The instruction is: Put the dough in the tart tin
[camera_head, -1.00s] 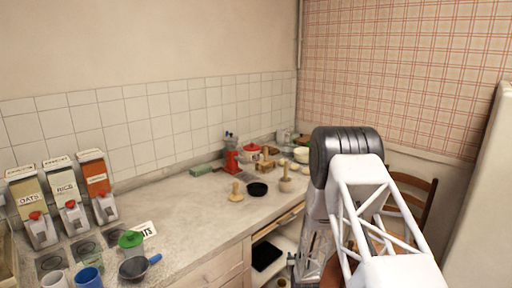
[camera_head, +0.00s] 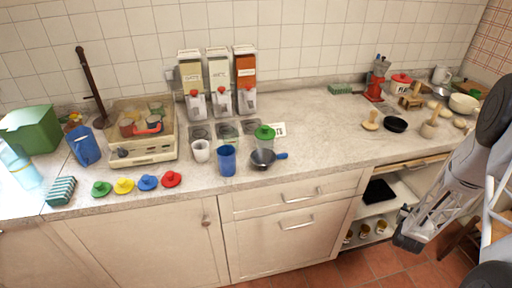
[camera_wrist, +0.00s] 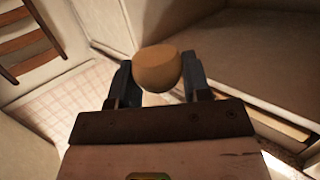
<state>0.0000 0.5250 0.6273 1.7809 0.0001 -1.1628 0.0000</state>
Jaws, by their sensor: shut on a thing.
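My gripper (camera_wrist: 158,78) is shut on a tan, rounded lump with a flattish top, the dough (camera_wrist: 158,68) by its look. Its two dark fingers press on the lump from both sides in the wrist view. In the head view my arm is at the right edge, and its dark end hangs in front of the open shelves, away from the counter top; the lump cannot be made out there. The tart tin seems to be the small round black dish (camera_head: 395,124) on the right part of the counter. It looks empty.
A wooden tool (camera_head: 371,121) stands left of the black dish and a mortar with pestle (camera_head: 430,129) right of it. Pale round lumps (camera_head: 459,122) and a white bowl (camera_head: 463,103) lie farther right. The counter (camera_head: 325,145) left of the dish is clear.

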